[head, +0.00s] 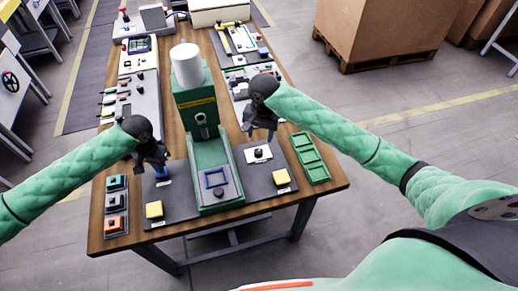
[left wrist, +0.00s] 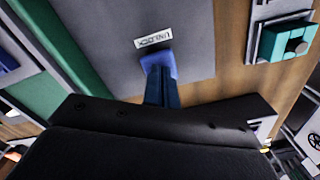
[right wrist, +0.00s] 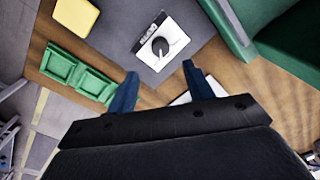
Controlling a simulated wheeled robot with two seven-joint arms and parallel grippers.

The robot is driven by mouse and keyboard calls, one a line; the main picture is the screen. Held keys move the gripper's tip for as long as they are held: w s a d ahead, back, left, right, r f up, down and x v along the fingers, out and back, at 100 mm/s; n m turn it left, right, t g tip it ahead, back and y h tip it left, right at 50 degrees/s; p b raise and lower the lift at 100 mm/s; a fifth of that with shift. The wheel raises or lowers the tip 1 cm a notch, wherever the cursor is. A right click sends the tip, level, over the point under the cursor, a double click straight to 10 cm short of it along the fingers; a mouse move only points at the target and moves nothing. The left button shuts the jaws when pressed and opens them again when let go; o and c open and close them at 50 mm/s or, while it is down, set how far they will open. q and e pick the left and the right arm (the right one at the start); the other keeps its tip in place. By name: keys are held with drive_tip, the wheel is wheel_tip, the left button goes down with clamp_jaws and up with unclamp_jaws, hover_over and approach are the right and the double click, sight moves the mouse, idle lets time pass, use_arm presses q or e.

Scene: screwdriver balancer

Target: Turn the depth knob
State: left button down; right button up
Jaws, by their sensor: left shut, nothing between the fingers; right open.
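The black depth knob (right wrist: 160,46) sits on a small white plate with a label too small to read. In the head view the knob (head: 258,153) is on the dark panel right of the green press. My right gripper (right wrist: 161,84) is open and empty, with its blue fingers apart and the knob beyond them. In the head view the right gripper (head: 266,135) hangs just behind the knob, not visibly touching it. My left gripper (left wrist: 160,92) is shut and empty, close to a blue block (left wrist: 158,62) beside the UNLOCK label. I cannot tell whether they touch.
The green press (head: 197,105) with a white cylinder (head: 186,65) stands between my arms. Yellow buttons (head: 281,178) (head: 154,210) sit on both panels. A green divided tray (head: 310,158) lies at the right edge. Several devices fill the table's back.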

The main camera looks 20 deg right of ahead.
sight(259, 151)
drive_tip(key=f, duration=0.9)
drive_tip(key=shift+w+a+f, duration=0.1)
drive_tip(key=shift+w+a, duration=0.05)
drive_tip(key=shift+a, duration=0.1)
drive_tip(key=c, duration=1)
